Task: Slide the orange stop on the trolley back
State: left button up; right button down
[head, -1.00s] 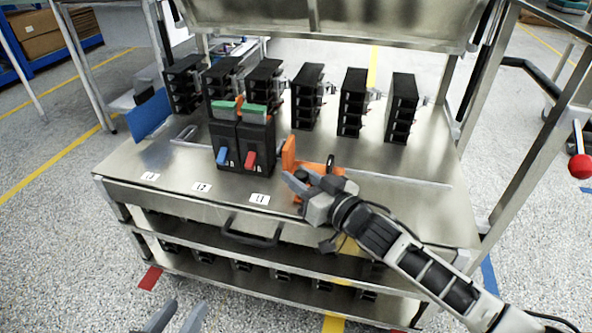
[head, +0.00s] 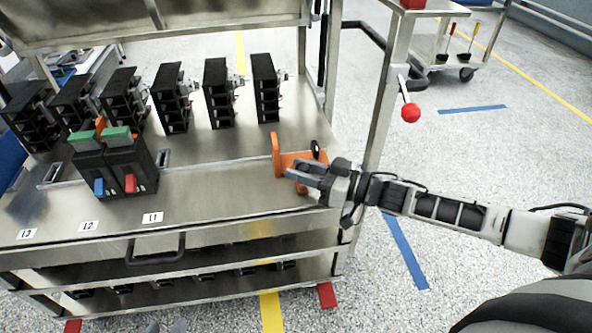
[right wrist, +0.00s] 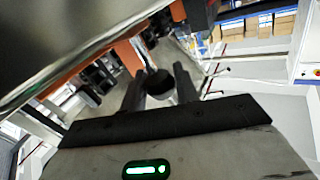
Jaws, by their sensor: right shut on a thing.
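The orange stop (head: 277,157) stands on the trolley's steel top (head: 225,190) near its right end, with a dark knob (head: 316,149) at its rear. It also shows as an orange strip in the right wrist view (right wrist: 85,66). My right gripper (head: 298,173) is at the stop and shut on it; its fingers hide part of the stop. In the right wrist view a dark round knob (right wrist: 160,84) sits between the fingers.
Two black breakers (head: 112,172) with green tops, one blue and one red lever, stand left on the top. A row of black units (head: 218,95) stands behind. A red-knobbed lever (head: 410,112) juts out at the right post. The top between breakers and stop is clear.

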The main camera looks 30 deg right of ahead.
jog(key=shift+d, duration=0.25)
jog(key=c, duration=1.1)
grip_release()
jog(key=shift+d, duration=0.1)
pick_arm(q)
jog(key=shift+d+r, duration=0.1)
jog(key=shift+d, duration=0.05)
pick_arm(e)
jog(key=shift+s, duration=0.1)
pick_arm(q)
jog(key=r+p, duration=0.1)
jog(key=a+p, duration=0.1)
jog(key=r+p, duration=0.1)
jog(key=shift+s+a+r+y, duration=0.2)
jog(key=shift+s+r+y, duration=0.1)
jog(key=shift+s+r, duration=0.05)
pick_arm(e)
jog(key=v, duration=1.6)
pick_arm(q)
jog(key=shift+w+d, duration=0.1)
